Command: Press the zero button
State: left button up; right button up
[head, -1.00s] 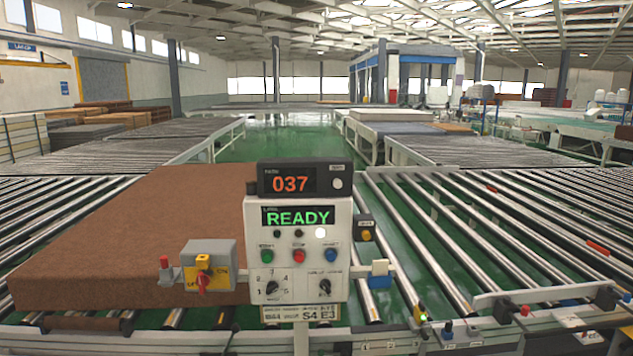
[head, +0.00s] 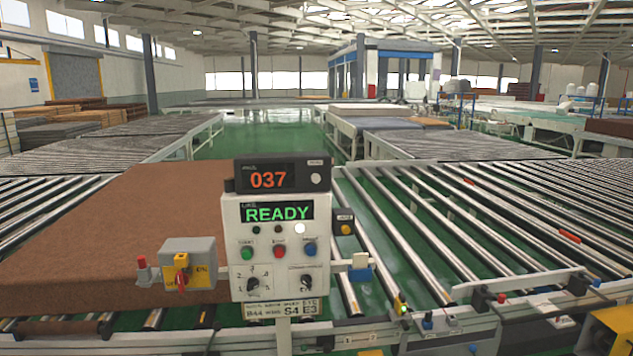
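A white control panel (head: 276,270) stands upright in the middle foreground. On top of it is a dark counter box (head: 243,186) with red digits reading 037. A round pale button (head: 316,179) sits at the right of the digits, under a small label too blurred to read. Below, a screen (head: 277,213) reads READY in green. Under it are a lit white round light or button (head: 300,229) and green (head: 247,253), red (head: 279,252) and blue (head: 310,249) buttons. Neither of my grippers is in view.
A grey switch box (head: 202,250) with a red and yellow rotary switch is left of the panel. A brown mattress (head: 110,220) lies on rollers behind it. Roller conveyors (head: 470,230) spread to the right. A yellow block (head: 612,330) shows at the lower right edge.

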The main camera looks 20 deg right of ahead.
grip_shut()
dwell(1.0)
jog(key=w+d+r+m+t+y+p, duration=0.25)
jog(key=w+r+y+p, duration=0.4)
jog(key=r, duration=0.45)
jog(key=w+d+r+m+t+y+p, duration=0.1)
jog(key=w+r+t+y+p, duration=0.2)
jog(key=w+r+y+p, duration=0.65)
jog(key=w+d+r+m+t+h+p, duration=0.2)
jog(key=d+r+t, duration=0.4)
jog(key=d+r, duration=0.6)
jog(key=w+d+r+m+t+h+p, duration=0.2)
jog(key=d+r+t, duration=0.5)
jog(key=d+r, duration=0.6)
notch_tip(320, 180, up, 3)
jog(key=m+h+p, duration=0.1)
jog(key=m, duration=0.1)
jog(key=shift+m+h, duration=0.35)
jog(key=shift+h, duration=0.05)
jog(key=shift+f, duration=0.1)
